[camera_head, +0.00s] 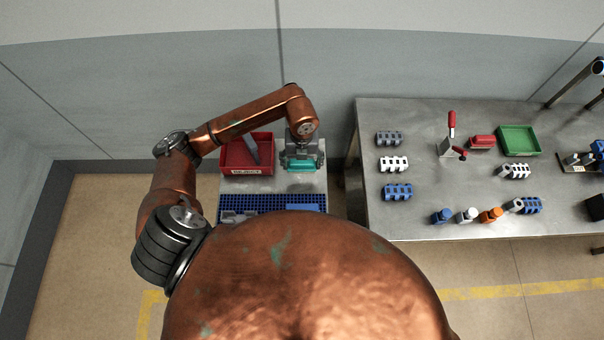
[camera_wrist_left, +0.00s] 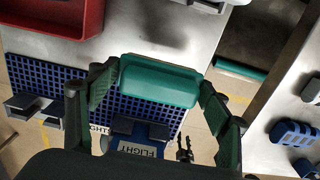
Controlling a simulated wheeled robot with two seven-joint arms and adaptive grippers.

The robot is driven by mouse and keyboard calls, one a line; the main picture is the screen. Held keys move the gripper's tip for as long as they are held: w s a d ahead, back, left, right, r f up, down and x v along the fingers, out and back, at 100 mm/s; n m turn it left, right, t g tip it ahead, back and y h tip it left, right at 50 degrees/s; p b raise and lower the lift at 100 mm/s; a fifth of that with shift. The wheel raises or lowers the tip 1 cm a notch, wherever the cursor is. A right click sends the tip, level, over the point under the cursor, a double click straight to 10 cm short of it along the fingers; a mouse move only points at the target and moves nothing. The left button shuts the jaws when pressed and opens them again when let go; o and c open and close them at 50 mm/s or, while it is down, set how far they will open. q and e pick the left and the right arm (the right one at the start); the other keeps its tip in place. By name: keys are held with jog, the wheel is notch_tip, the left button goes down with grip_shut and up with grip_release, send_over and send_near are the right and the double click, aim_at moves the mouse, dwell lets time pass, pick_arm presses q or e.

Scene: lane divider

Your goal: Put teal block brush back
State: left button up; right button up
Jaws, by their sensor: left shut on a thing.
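The teal block brush (camera_head: 303,164) is held between the fingers of my left gripper (camera_head: 302,160), over the right part of a small metal table beside the red bin. In the left wrist view the teal block (camera_wrist_left: 160,81) spans the gap between the two green-padded fingers (camera_wrist_left: 158,97), its long smooth top showing. Its underside is hidden, so I cannot tell whether it touches the table.
The red bin (camera_head: 229,168) labelled REJECT holds a grey piece. A blue grid mat (camera_head: 262,199) with grey parts lies in front; a FLIGHT label (camera_wrist_left: 137,150) shows there. The large bench (camera_head: 430,220) at right carries ribbed blocks, a red-handled clamp and a green tray (camera_head: 519,140).

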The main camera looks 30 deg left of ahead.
aim_at(302, 168)
pick_arm(q)
notch_tip(302, 168, down, 3)
jog(key=shift+f, duration=0.15)
notch_tip(302, 168, down, 4)
jog(key=shift+r+p, duration=0.25)
jog(key=shift+p, duration=0.1)
jog(key=shift+f, duration=0.15)
jog(key=shift+f, duration=0.1)
jog(key=shift+f, duration=0.15)
jog(key=o, duration=1.1)
